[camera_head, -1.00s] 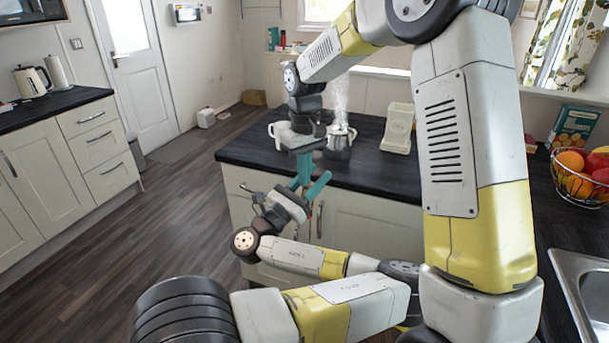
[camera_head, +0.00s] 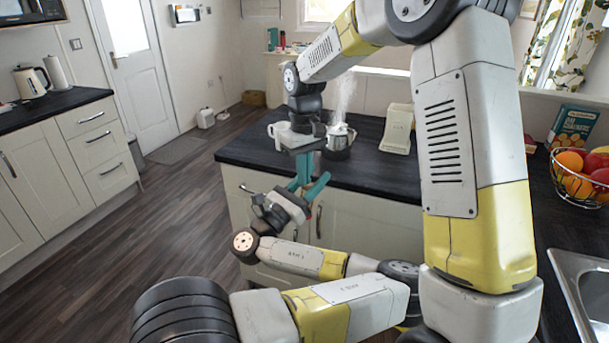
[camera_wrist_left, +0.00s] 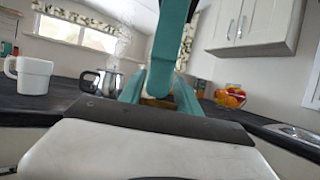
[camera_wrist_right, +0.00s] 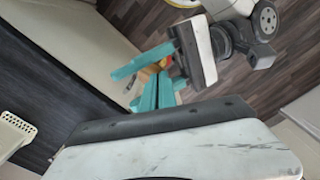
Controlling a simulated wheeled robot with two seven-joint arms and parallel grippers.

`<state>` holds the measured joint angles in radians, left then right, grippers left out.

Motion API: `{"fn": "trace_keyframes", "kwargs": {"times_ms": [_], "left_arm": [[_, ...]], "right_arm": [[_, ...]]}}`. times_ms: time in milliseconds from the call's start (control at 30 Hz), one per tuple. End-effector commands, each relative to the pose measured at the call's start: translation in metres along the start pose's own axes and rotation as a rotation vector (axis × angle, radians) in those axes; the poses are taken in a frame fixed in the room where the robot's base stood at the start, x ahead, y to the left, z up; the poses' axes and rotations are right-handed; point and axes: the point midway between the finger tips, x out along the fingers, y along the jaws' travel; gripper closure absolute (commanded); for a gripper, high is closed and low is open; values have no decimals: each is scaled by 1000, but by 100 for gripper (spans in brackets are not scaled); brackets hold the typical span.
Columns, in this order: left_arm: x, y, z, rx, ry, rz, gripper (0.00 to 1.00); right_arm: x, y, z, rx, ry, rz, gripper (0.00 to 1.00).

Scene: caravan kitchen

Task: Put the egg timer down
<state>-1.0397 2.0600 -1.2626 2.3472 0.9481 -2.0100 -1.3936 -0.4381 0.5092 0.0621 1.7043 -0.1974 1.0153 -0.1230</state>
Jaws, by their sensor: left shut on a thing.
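My left gripper (camera_head: 318,187), on the lower arm, is held in front of the island counter, above the floor. In the left wrist view, a small pale brown piece (camera_wrist_left: 154,101) shows between its teal fingers. This is probably the egg timer, mostly hidden, so its shape cannot be told. My right gripper (camera_head: 299,178) points down beside the left one, and their teal fingers overlap in the head view. In the right wrist view, its fingers (camera_wrist_right: 156,95) are close to the left gripper's. Whether they are parted or touch anything is unclear.
The dark island counter (camera_head: 373,170) holds a white mug (camera_head: 277,135), a steaming metal pot (camera_head: 339,138) and a cream rack (camera_head: 397,130). Its front right top is bare. A wire fruit basket (camera_head: 580,183) and a sink (camera_head: 590,285) are at right.

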Motion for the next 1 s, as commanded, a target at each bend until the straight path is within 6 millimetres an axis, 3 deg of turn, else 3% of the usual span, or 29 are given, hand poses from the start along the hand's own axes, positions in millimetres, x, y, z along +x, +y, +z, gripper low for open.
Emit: {"fn": "trace_keyframes", "kwargs": {"times_ms": [33, 200, 233, 667, 1000], "left_arm": [[0, 0, 0, 0, 0, 0, 100], [0, 0, 0, 0, 0, 0, 100], [0, 0, 0, 0, 0, 0, 100], [0, 0, 0, 0, 0, 0, 100], [0, 0, 0, 0, 0, 0, 100]], "right_arm": [[0, 0, 0, 0, 0, 0, 86], [0, 0, 0, 0, 0, 0, 53], [0, 0, 0, 0, 0, 0, 50], [-8, 0, -1, 0, 3, 1, 50], [-68, 0, -1, -1, 5, 1, 50]]}}
